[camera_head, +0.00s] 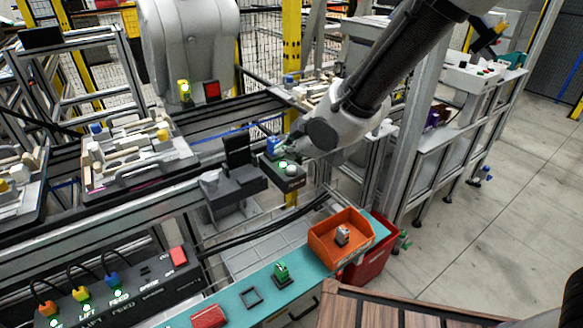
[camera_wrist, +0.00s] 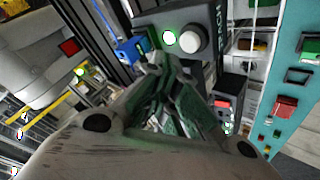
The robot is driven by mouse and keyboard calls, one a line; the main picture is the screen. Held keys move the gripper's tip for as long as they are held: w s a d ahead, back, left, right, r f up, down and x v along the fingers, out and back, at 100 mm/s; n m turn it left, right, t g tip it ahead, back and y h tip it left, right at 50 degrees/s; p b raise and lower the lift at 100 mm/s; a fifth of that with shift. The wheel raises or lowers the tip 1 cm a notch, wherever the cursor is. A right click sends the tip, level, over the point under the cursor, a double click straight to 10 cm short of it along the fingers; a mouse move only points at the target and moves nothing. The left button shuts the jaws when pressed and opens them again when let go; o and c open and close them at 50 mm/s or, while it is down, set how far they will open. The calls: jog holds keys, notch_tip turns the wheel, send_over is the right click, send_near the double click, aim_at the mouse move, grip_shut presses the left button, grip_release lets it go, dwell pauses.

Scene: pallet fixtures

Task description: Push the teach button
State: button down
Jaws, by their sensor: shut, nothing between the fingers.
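A small dark control box (camera_head: 289,184) stands on a post beyond the workbench and carries a lit green lamp (camera_wrist: 169,38) and a round white button (camera_wrist: 191,39). A blue part (camera_wrist: 131,48) sits at the left of the box.
A dark panel (camera_head: 130,295) with labelled lit buttons lies at the lower left. An orange bin (camera_head: 322,254) and a green block (camera_head: 281,273) rest on the teal bench. A white robot arm (camera_head: 190,50) stands behind the fixtures.

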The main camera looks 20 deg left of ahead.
aim_at(289, 170)
jog(key=shift+r, duration=2)
jog(key=s+d+f+m+g+h, duration=0.1)
jog(key=s+d+f+m+h, duration=0.2)
jog(key=d+f, duration=0.25)
jog(key=s+d+r+m+h, duration=0.1)
jog(key=s+d+r+m, duration=0.3)
jog(key=d, duration=1.2)
jog(key=s+d+r+m+h, duration=0.2)
jog(key=s+d+r+m, duration=0.2)
jog(key=d, duration=1.2)
jog(key=s+d+r+m+h, duration=0.2)
jog(key=s+d+r+m, duration=0.2)
jog(key=d+r+m, duration=0.4)
jog(key=d+m, duration=0.2)
jog(key=d, duration=0.5)
jog(key=shift+d+t, duration=0.4)
jog(key=shift+r, duration=0.1)
